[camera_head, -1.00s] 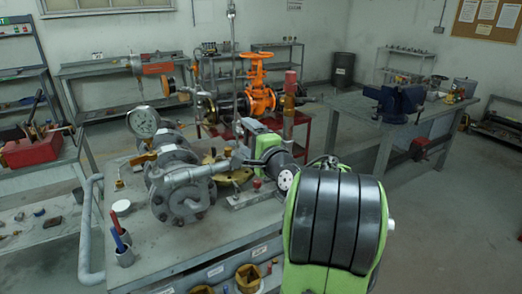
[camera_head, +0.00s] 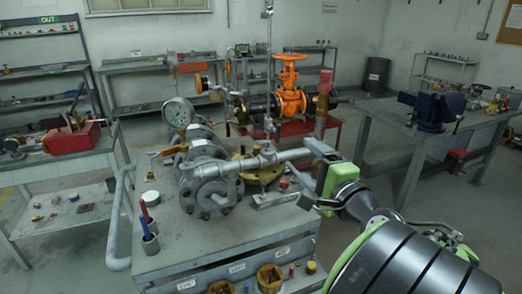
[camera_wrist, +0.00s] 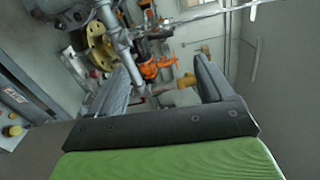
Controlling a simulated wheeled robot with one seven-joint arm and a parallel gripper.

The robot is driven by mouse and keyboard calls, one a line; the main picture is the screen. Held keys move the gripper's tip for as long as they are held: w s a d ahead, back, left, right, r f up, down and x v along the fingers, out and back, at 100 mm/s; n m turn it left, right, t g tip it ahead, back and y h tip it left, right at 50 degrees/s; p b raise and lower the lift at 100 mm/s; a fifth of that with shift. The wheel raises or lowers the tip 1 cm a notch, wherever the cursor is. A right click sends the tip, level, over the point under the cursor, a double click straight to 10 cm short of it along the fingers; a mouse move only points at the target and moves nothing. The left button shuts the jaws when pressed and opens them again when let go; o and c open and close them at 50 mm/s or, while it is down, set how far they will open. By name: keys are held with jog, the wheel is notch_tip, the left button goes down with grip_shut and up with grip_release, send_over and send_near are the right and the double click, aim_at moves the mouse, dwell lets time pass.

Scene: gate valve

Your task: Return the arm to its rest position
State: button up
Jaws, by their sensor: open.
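My gripper (camera_head: 312,175) is at the right of the workbench in the head view, beside the free end of a grey pipe lever. In the wrist view my gripper (camera_wrist: 163,66) has its two dark fingers spread apart with nothing held between them. My green and black arm (camera_head: 415,262) fills the lower right of the head view. The orange gate valve (camera_head: 291,100) stands behind the workbench, and it also shows in the wrist view (camera_wrist: 149,68) beyond the fingers. The grey flanged pipe assembly (camera_head: 212,187) with a gauge (camera_head: 179,112) is on the workbench.
The grey workbench (camera_head: 180,255) fills the lower middle, with a pen cup (camera_head: 150,243) at its left. A red toolbox (camera_head: 72,138) sits on a left shelf. A blue vise (camera_head: 438,110) is on the right table. Some floor is clear between the tables.

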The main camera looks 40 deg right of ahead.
jog(key=w+a+f+n+g+y+p, duration=0.1)
jog(key=a+n+g+y+p, duration=0.25)
jog(key=a+n, duration=0.5)
jog(key=w+a+f+n+g+y+p, duration=0.25)
jog(key=a+n+g+p, duration=0.2)
jog(key=a, duration=0.75)
jog(key=s+a+n+g+h+p, duration=0.1)
jog(key=s+a+n+g+p, duration=0.2)
jog(key=s+n, duration=0.6)
jog(key=s+a, duration=0.2)
jog(key=s, duration=0.2)
jog(key=shift+s+r+g, duration=0.15)
jog(key=shift+r+g, duration=0.2)
jog(key=shift+g, duration=0.05)
